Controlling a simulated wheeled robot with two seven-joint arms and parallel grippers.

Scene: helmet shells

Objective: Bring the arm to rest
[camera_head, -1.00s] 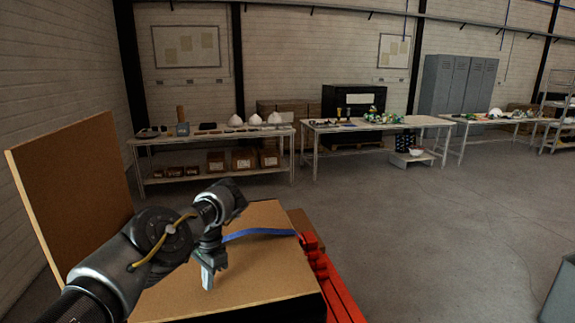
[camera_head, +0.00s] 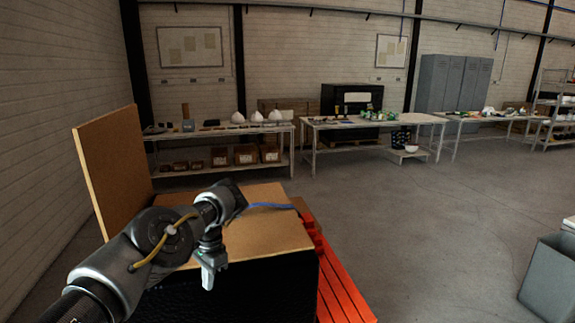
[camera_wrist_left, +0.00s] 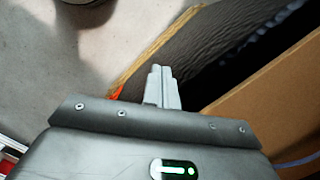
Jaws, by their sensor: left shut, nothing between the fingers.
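My left arm comes in from the lower left in the head view. Its left gripper (camera_head: 208,279) points down in front of the near edge of a brown board-topped box (camera_head: 265,235). The fingers are together and hold nothing. In the left wrist view the closed fingertips (camera_wrist_left: 161,72) show over the box's dark side (camera_wrist_left: 195,70). My right gripper is not in view.
A brown panel (camera_head: 115,165) stands upright at the box's left. A blue strap (camera_head: 272,206) lies on its top. A red pallet (camera_head: 340,285) lies at its right. Worktables (camera_head: 370,122) stand along the back. A grey bin (camera_head: 553,275) is at right. Open floor (camera_head: 430,220) lies between.

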